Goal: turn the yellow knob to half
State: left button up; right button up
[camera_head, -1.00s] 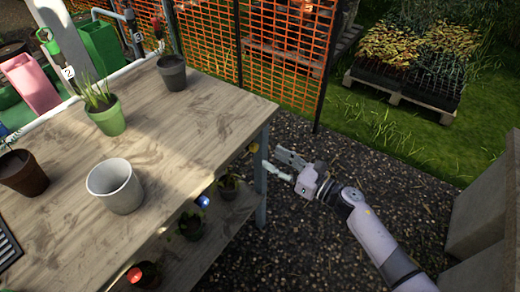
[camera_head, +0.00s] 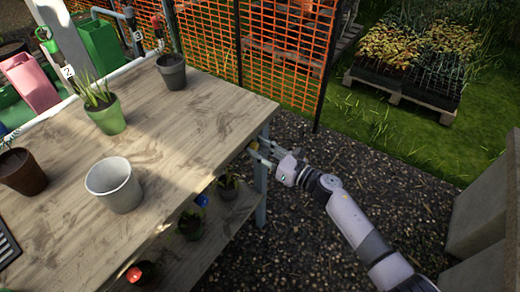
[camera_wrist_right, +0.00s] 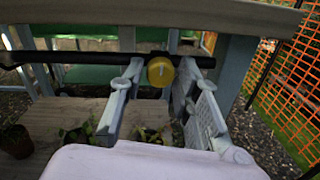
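The yellow knob (camera_wrist_right: 160,72) sits on a dark horizontal pipe under the tabletop edge in the right wrist view. It has a dark mark near its top. In the head view the yellow knob (camera_head: 253,146) is a small spot at the bench's right edge, partly hidden. My right gripper (camera_wrist_right: 160,76) is open, with one finger on each side of the knob. Small gaps seem to show between fingers and knob; I cannot tell whether either touches. In the head view my right gripper (camera_head: 262,151) reaches in from the right. My left gripper is not in view.
A blue knob (camera_head: 202,200) and a red knob (camera_head: 134,274) are along the same bench side. The wooden bench (camera_head: 190,130) carries several pots, and a lower shelf holds small plants. An orange mesh fence (camera_head: 285,60) stands behind. Gravel right of the bench is clear.

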grip_shut()
jog(key=shift+m, duration=0.4)
jog(key=m, duration=0.2)
jog(key=shift+r+m+p, duration=0.1)
jog(key=shift+m+p, duration=0.3)
jog(key=m+p, duration=0.1)
jog(key=m, duration=0.2)
jog(key=shift+m, duration=0.3)
jog(key=m+g+p, duration=0.1)
jog(key=m, duration=0.4)
jog(key=shift+p, duration=0.35)
jog(key=m+p, duration=0.1)
jog(key=m, duration=0.3)
jog(key=shift+d+m, duration=0.1)
jog(key=shift+m, duration=0.3)
